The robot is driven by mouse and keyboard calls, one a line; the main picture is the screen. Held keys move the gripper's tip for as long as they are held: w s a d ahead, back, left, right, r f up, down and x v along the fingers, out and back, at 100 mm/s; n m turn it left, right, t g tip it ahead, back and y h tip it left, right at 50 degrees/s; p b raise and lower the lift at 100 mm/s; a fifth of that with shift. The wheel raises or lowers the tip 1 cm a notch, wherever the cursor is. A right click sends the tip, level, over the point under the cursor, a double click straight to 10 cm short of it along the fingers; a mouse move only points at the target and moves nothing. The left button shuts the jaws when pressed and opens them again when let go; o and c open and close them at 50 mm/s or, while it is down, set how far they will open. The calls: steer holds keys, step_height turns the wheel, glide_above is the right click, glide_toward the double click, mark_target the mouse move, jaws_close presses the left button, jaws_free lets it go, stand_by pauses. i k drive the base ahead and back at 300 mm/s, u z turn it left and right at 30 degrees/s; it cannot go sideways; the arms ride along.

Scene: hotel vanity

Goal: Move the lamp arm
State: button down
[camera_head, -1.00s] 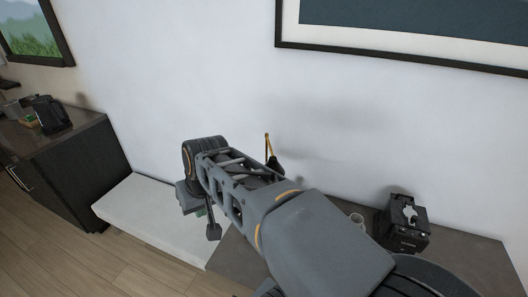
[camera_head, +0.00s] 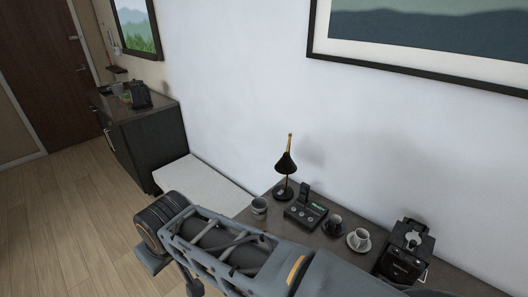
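The lamp (camera_head: 287,163) is a small desk lamp with a black conical shade, a thin stem and a round dark base. A brass-coloured arm (camera_head: 290,143) rises above the shade. It stands upright near the back left of the dark tabletop (camera_head: 341,255), close to the wall. My arm crosses the foreground below and left of the lamp, apart from it in the picture. I cannot make out my gripper's fingertips; the far end of my arm is hidden behind its own links or out of frame.
A grey cup (camera_head: 259,206) sits left. A white bench (camera_head: 200,180) adjoins the table; floor lies open at left.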

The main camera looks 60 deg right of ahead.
mark_target(285, 165)
steer(key=u, duration=0.15)
steer(key=i, duration=1.7)
steer(key=z, duration=1.45)
steer(key=i, duration=0.65)
steer(key=z, duration=0.75)
